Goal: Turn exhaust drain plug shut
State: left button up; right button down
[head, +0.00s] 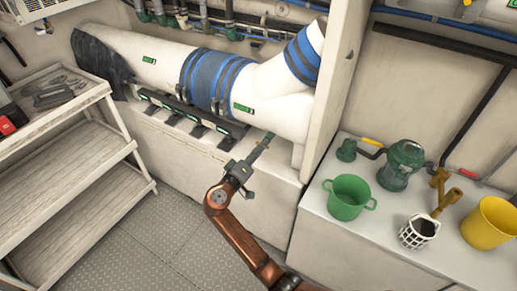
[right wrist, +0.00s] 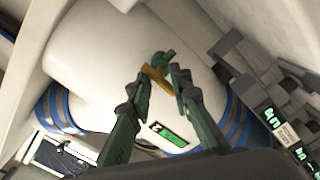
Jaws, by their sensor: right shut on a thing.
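The white exhaust pipe (head: 150,62) with blue bands runs along the back at the upper left. It fills much of the right wrist view (right wrist: 100,60). My right gripper (head: 266,140) reaches up to the underside of this pipe. In the right wrist view its two fingers (right wrist: 160,77) are closed around a small brass-coloured plug (right wrist: 154,73) with a green end. The plug lies against the white pipe; its seating and how far it is turned cannot be told. The gripper hides the plug in the head view. My left gripper is in neither view.
A slatted shelf unit (head: 70,135) stands at the left. At the right, a white bench (head: 330,225) carries a green bucket (head: 347,198), a yellow bucket (head: 492,224) and a green strainer body (head: 402,163). A white partition (head: 338,80) stands just right of my gripper. Grey floor (head: 160,240) is clear.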

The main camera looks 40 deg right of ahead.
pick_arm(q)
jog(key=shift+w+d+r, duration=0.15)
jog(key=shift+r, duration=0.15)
pick_arm(e)
jog(key=shift+f, duration=0.1)
jog(key=shift+m, duration=0.3)
jog(key=c, duration=1.9)
grip_release()
jog(key=shift+d, duration=0.1)
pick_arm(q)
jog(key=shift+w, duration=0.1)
pick_arm(e)
jog(key=shift+a, duration=0.2)
jog(key=v, duration=1.1)
jog(key=shift+s+a, duration=0.2)
jog(key=shift+a, duration=0.15)
